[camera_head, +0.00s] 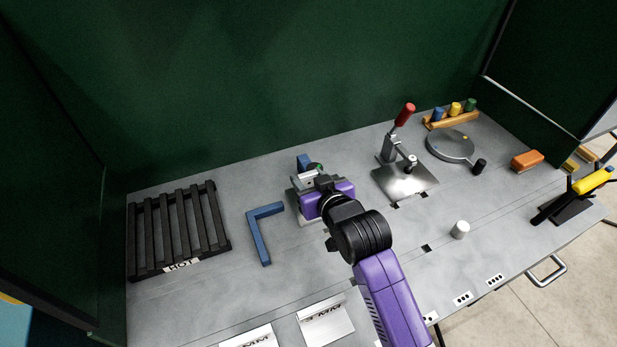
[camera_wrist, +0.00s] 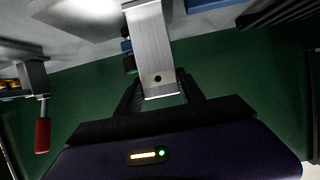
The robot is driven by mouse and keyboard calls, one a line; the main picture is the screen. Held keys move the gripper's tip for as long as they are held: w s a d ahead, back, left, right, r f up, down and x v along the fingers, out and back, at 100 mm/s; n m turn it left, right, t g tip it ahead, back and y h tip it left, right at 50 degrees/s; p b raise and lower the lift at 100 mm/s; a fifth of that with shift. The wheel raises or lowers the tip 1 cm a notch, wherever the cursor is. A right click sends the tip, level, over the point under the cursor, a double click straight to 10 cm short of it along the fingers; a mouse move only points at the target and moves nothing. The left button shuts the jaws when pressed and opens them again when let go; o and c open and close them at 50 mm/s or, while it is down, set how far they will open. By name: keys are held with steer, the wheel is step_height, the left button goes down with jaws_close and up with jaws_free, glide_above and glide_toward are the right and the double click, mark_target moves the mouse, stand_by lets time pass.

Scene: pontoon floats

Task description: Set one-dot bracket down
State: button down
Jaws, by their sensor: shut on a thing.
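My gripper (camera_head: 318,183) is over the back middle of the grey bench, and it also shows in the wrist view (camera_wrist: 162,92). It is shut on a silver metal bracket (camera_wrist: 150,45), a flat bar with one dark dot near its held end. In the head view only a small part of the bracket (camera_head: 303,181) shows beside the jaws. My gripper and arm hide most of it, along with part of a grey plate (camera_head: 296,209) below. I cannot tell whether the bracket touches anything underneath.
A blue L-shaped piece (camera_head: 262,230) and a black rack (camera_head: 175,235) marked HOT lie left. A red-handled clamp (camera_head: 392,148) stands right, near a round plate (camera_head: 450,147). A small cylinder (camera_head: 460,230) stands front right. Dot labels (camera_head: 462,298) line the front.

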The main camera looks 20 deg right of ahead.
steer(key=c, duration=0.7)
jaws_free()
steer(key=shift+f, duration=0.1)
steer(key=shift+r, duration=0.2)
steer(key=b+v, duration=0.1)
steer(key=v, duration=1.1)
